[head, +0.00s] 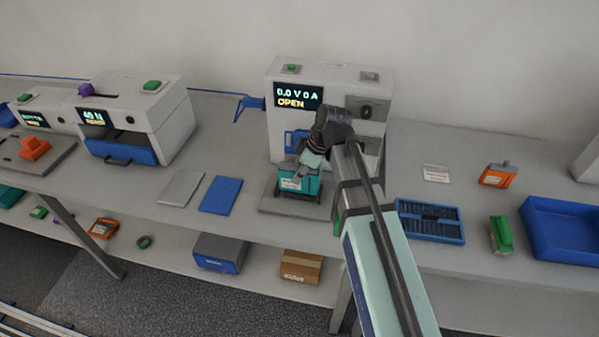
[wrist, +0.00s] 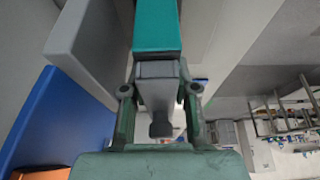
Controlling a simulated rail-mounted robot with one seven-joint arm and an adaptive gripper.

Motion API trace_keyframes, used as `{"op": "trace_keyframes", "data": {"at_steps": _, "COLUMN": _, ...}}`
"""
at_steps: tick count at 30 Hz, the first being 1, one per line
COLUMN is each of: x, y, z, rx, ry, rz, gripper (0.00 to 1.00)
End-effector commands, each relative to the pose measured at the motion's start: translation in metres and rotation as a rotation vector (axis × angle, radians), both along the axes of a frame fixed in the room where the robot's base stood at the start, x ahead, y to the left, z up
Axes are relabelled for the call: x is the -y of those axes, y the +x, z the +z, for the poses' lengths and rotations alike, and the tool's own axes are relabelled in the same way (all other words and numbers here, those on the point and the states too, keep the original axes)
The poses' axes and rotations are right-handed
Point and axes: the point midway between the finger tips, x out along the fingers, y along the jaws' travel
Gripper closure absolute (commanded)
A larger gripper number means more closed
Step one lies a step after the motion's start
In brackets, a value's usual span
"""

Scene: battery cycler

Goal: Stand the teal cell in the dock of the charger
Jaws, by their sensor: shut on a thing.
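The teal cell (head: 299,181) is upright in the head view, at the dark dock (head: 290,196) on the grey base plate (head: 270,207) of the charger (head: 281,119). I cannot tell whether its bottom is fully seated or slightly above. The charger's display reads 0.0 V 0 A OPEN. My gripper (head: 311,160) is above the cell, shut on its grey top. In the wrist view my gripper (wrist: 158,93) has a finger on each side of the grey top, with the teal cell (wrist: 157,27) beyond. My arm hides part of the charger's front.
A grey plate (head: 181,188) and a blue plate (head: 221,195) lie left of the dock. A blue rack (head: 430,222), green block (head: 501,236), orange cell (head: 498,175) and blue bin (head: 565,228) are to the right. A blue-fronted machine (head: 140,118) stands left.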

Motion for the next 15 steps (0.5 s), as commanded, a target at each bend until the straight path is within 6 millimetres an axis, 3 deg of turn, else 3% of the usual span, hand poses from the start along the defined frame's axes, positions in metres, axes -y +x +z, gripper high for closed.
{"op": "trace_keyframes", "data": {"at_steps": 15, "x": -0.0003, "y": 0.0003, "z": -0.0083, "rx": 0.001, "ry": 0.001, "rz": 0.000, "gripper": 1.00}}
